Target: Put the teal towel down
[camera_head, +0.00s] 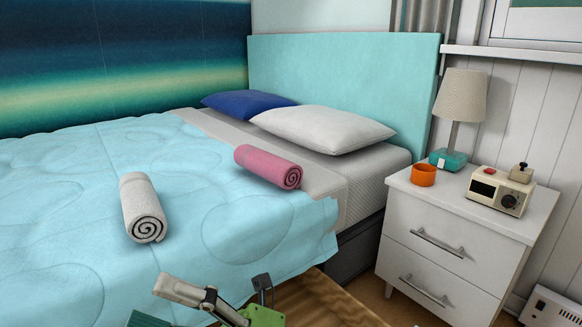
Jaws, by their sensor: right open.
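My right gripper (213,288) shows at the bottom edge, beside the near edge of the bed. Its fingers are spread apart and nothing shows between them. A dark teal ribbed piece (148,320) shows just left of it, mostly cut off by the bottom edge. It may be the teal towel, but too little shows to be sure or to tell what it rests on. My left gripper is not in view.
On the bed's light blue cover (75,245) lie a rolled white towel (138,200) and a rolled pink towel (262,164). Pillows (322,129) are at the headboard. A white nightstand (445,235) with a lamp (463,95), orange cup (423,175) and radio (497,191) stands right.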

